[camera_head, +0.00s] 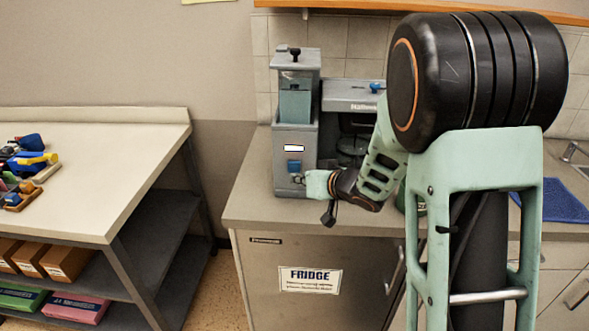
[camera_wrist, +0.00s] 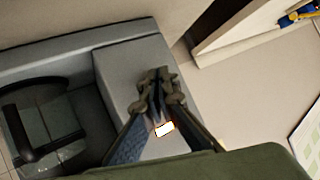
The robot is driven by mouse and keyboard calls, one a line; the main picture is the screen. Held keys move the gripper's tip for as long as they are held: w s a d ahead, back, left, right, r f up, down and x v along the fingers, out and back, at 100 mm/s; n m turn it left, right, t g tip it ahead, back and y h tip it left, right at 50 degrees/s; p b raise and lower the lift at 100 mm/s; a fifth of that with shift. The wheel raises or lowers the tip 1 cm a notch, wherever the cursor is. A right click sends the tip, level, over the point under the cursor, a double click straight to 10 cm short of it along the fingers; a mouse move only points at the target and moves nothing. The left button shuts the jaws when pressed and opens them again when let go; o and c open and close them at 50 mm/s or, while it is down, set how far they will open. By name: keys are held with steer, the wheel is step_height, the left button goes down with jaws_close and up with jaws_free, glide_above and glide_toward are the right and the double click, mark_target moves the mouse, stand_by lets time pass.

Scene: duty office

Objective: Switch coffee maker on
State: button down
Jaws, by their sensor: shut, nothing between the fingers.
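The grey coffee maker (camera_head: 296,130) stands on the counter against the tiled wall. Its front column has a small lit display (camera_head: 294,148) and a blue control (camera_head: 293,166) below it. A dark glass carafe (camera_head: 352,146) sits in its right part. My gripper (camera_head: 302,180) is at the lower front of the column, just below and right of the blue control; contact is unclear. In the wrist view my gripper (camera_wrist: 157,84) has its fingertips together and empty, over the grey front (camera_wrist: 125,75), with the lit display (camera_wrist: 165,129) showing between the fingers. The fingers hide part of the front.
My arm covers much of the counter's right side. A blue mat (camera_head: 553,200) lies beyond it. The fridge cabinet (camera_head: 320,285) is below the counter. A table (camera_head: 110,170) with colourful items stands left, separated by a gap.

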steer(key=s, duration=0.5)
steer(key=shift+a+b, duration=0.1)
steer(key=shift+b, duration=0.2)
